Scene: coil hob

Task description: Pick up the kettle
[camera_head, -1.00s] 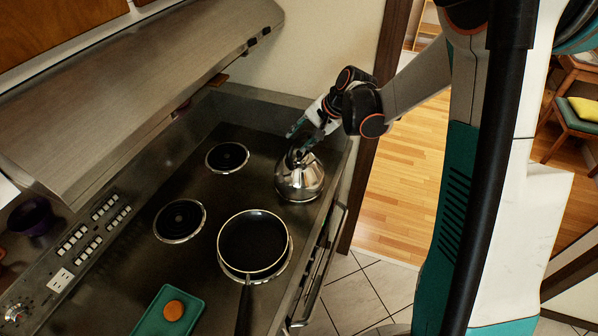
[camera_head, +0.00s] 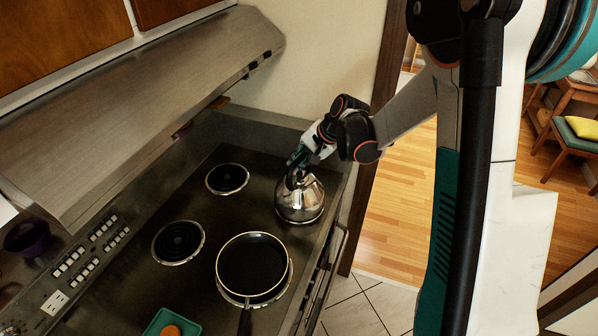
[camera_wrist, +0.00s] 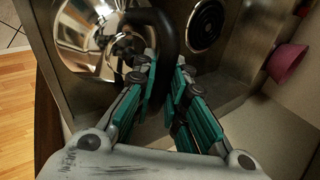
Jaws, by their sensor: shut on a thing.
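The kettle (camera_head: 300,200) is shiny silver metal with a dark arched handle. It stands upright at the back right of the hob (camera_head: 215,215), behind the frying pan. My gripper (camera_head: 298,160) is at the top of the kettle and shut on its handle. In the wrist view, the kettle (camera_wrist: 88,40) fills the upper left and its black handle (camera_wrist: 168,45) runs down to the teal fingers of my gripper (camera_wrist: 160,90). The fingertips' exact contact with the handle is partly hidden.
A frying pan (camera_head: 253,265) sits on the burner in front of the kettle. Two coil burners (camera_head: 178,242) are bare. A teal tray (camera_head: 160,323) lies at the near edge of view. The metal hood (camera_head: 150,100) overhangs the left side, and a wall stands behind the kettle.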

